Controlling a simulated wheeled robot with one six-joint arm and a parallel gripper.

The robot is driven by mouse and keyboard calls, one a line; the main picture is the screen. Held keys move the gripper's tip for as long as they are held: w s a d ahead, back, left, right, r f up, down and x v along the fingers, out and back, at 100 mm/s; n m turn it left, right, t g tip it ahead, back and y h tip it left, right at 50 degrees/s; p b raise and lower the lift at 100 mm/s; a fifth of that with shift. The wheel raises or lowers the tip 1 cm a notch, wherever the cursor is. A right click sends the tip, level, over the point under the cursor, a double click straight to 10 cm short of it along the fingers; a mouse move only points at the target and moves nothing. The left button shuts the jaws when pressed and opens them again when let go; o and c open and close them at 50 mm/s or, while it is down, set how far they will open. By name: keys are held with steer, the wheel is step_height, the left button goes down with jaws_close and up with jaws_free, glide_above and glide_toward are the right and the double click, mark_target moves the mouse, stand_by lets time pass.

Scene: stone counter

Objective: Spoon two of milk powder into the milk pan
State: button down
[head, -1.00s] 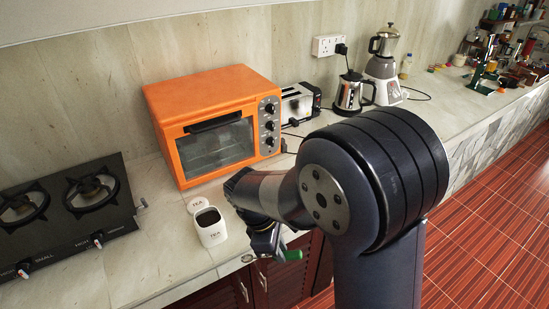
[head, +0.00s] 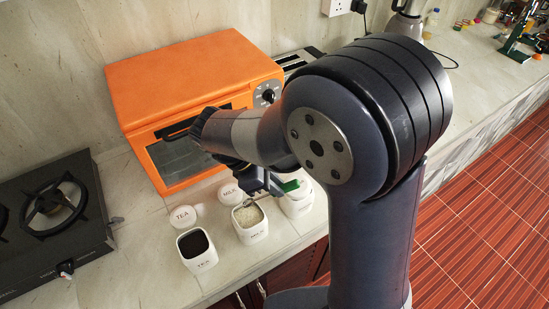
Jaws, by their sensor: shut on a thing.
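An open white canister marked as milk (head: 251,234) stands on the counter with pale powder (head: 248,215) in it. My gripper (head: 268,188) is above and just behind it, partly hidden by my arm. It is shut on a thin metal spoon (head: 256,199) with what looks like a green handle end (head: 290,186). The spoon reaches down toward the canister's mouth; whether it touches the powder I cannot tell. The round white milk lid (head: 230,193) lies behind the canister. No milk pan is in view.
An open tea canister (head: 200,260) with dark contents stands left, its lid (head: 182,217) behind. Another white canister (head: 298,208) stands close on the right. An orange oven (head: 195,90) is behind, and a gas stove (head: 45,225) at far left.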

mark_target(266, 196)
steer(key=shift+w+f, duration=0.1)
steer(key=shift+w, duration=0.1)
steer(key=shift+s+a+f, duration=0.15)
steer(key=shift+a+f, duration=0.15)
steer(key=shift+f, duration=0.35)
steer(key=shift+a+f+h, duration=0.25)
steer(key=shift+f+h, duration=0.05)
steer(key=shift+f, duration=0.35)
steer(key=shift+a+f+h, duration=0.2)
steer(key=shift+f+h, duration=0.1)
steer(key=shift+f, duration=0.35)
steer(key=shift+a+f+b, duration=0.2)
steer(key=shift+f+b, duration=0.35)
steer(key=shift+a+f+b, duration=0.15)
steer(key=shift+f+b, duration=0.35)
steer(key=shift+f, duration=0.05)
step_height(266, 196, down, 2)
steer(key=shift+b, duration=1.05)
steer(key=shift+f+y+b, duration=0.2)
steer(key=shift+y+b, duration=0.15)
steer(key=shift+y, duration=0.05)
steer(key=shift+d+r+y+p, duration=0.45)
steer(key=shift+d+r+y, duration=0.6)
steer(key=shift+y, duration=0.45)
steer(key=shift+d+r+y+p, duration=0.4)
steer(key=shift+d+r+y, duration=0.6)
steer(key=shift+y, duration=0.5)
